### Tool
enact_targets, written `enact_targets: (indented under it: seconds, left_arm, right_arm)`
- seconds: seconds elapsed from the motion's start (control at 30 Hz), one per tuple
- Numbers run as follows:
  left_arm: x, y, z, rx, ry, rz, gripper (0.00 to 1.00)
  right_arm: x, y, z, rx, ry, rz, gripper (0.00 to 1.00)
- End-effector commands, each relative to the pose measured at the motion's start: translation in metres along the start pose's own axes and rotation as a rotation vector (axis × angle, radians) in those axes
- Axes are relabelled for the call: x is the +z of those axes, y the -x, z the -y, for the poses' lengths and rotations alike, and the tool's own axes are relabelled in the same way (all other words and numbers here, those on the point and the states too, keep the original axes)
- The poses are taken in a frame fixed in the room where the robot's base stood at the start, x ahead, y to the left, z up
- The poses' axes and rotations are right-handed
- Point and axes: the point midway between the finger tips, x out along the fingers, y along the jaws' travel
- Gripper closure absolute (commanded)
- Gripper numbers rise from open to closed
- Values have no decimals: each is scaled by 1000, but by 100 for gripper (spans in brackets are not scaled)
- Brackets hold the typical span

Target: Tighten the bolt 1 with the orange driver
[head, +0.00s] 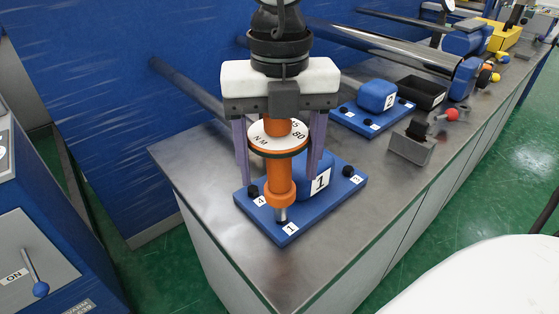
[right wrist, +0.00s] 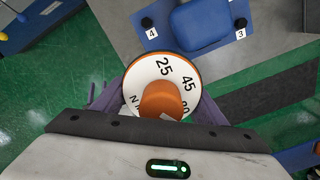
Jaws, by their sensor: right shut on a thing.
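The orange driver (head: 280,187) stands upright in the head view, with a white dial marked with numbers around its upper part. My right gripper (head: 281,150) is above it, its purple fingers shut on the driver from both sides. The driver's metal tip reaches down to the spot labelled 1, bolt 1 (head: 281,222), at the front corner of the blue base plate (head: 310,220). The tip covers the bolt, so I cannot tell how it is seated. In the right wrist view the dial (right wrist: 162,82) shows from above. My left gripper is not in view.
A blue block (head: 319,180) labelled 1 rises from the plate close behind the driver. Other bolts (head: 348,171) stand at the plate's corners. A second blue fixture (head: 376,96) labelled 2, a black bin (head: 421,92) and a grey holder (head: 411,146) are farther along the bench.

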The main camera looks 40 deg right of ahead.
Motion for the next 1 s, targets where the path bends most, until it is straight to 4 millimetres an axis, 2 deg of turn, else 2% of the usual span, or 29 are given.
enact_targets:
  seconds: [0.03,0.5,1.0]
  left_arm:
    - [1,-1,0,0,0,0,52]
    - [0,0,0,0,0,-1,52]
    - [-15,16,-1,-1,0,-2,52]
  right_arm:
    - [-2,-4,1,-3,0,-10,74]
    - [-3,-3,1,-4,0,-12,74]
    - [0,37,0,1,-1,-2,74]
